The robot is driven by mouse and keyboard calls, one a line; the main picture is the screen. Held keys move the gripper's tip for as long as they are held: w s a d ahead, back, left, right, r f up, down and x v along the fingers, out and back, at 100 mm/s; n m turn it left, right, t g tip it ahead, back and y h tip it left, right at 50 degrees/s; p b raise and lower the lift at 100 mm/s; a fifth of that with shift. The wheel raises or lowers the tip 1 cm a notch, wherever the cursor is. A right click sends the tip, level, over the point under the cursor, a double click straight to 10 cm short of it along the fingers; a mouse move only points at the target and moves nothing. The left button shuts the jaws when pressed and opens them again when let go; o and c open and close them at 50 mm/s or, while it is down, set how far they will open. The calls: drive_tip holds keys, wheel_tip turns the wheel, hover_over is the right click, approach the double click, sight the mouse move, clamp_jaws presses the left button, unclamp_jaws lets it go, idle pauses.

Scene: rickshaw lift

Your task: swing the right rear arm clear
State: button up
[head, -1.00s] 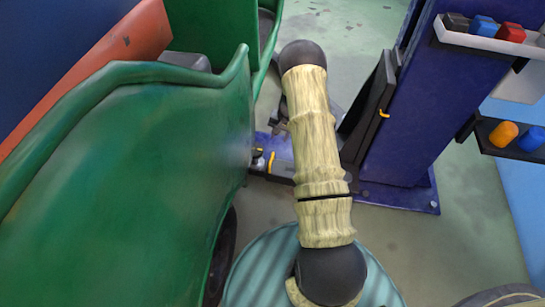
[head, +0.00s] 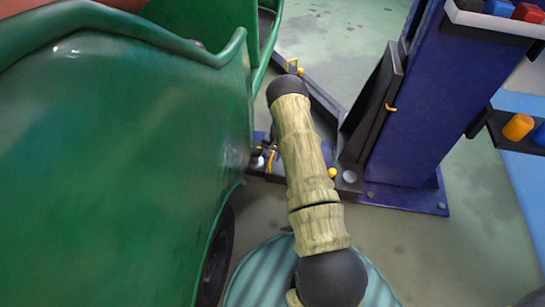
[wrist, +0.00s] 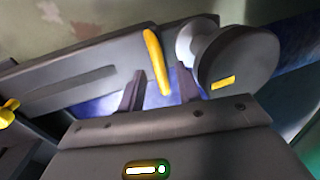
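In the head view, the near lift arm (head: 278,177) is a dark grey bar running from the foot of the blue column toward the green rickshaw (head: 140,150). Its yellow handle (head: 271,158) stands near the rickshaw end. In the wrist view, the same bar (wrist: 75,80) has an upright yellow handle (wrist: 155,62) and a round dark pad (wrist: 238,60) to its right. My gripper (wrist: 160,88) is open, its two dark fingers apart on either side of the handle's lower end. I cannot tell whether they touch it. My forearm hides the gripper in the head view.
The blue column (head: 415,110) stands close right of my arm, with a shelf of coloured blocks (head: 500,22). A far lift arm (head: 315,88) with a yellow loop lies beyond my arm. A yellow knob (head: 332,172) sits at the column foot. Open floor (head: 345,35) lies behind.

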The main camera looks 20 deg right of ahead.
drive_tip(key=shift+c, duration=0.4)
clamp_jaws()
